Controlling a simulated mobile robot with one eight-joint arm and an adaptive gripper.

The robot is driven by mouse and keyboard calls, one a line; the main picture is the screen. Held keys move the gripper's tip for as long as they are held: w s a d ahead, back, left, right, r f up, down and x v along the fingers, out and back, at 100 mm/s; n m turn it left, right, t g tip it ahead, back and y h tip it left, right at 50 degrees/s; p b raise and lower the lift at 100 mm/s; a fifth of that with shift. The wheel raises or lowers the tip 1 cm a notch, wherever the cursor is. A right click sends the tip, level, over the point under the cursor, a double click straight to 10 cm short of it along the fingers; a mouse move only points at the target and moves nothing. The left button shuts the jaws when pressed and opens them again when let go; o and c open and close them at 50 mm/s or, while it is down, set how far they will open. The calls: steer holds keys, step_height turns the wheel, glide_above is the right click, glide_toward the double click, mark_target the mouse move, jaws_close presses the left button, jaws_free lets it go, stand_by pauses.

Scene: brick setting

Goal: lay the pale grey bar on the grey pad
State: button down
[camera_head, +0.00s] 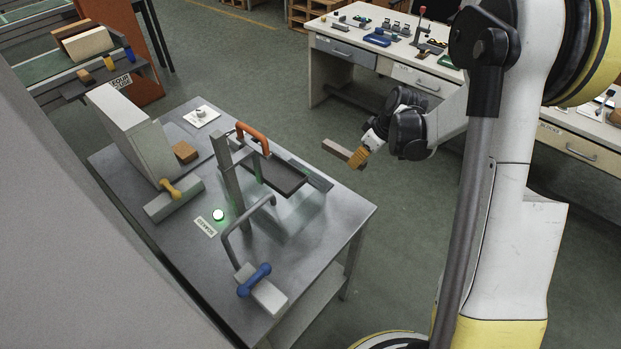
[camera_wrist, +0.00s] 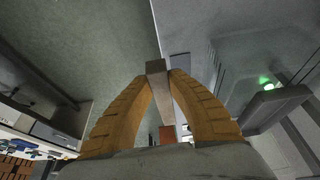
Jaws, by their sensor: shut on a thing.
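My gripper (camera_head: 358,157) is shut on the pale grey bar (camera_head: 337,149), to the right of the steel table and above the floor. One end of the bar sticks out to the left in the head view. In the wrist view the bar (camera_wrist: 158,68) sits between the two yellow-brown fingertips (camera_wrist: 161,78). The bar is apart from the table and the plate.
The steel table (camera_head: 335,213) holds an upright grey post (camera_head: 229,175), an orange handle (camera_head: 253,134), a grey bent handle (camera_head: 230,243), a blue-gripped lever (camera_head: 254,280) and a green lamp (camera_head: 218,214). A workbench (camera_head: 335,62) with tools stands behind.

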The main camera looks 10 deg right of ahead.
steer(key=w+a+f+b, duration=0.1)
steer(key=a+f, duration=0.1)
steer(key=a, duration=0.1)
steer(key=w+a+f+b, duration=0.1)
steer(key=w+a+f, duration=0.1)
steer(key=a, duration=0.1)
steer(key=w+a+f+b, duration=0.1)
steer(key=w+a+f, duration=0.1)
steer(key=a+f, duration=0.1)
steer(key=shift+w+a, duration=0.2)
steer(key=shift+a, duration=0.2)
step_height(320, 180, down, 4)
steer(key=shift+f+b, duration=0.1)
steer(key=shift+b, duration=0.85)
steer(key=c, duration=1.7)
jaws_free()
steer(key=shift+f, duration=0.1)
steer(key=o, duration=0.3)
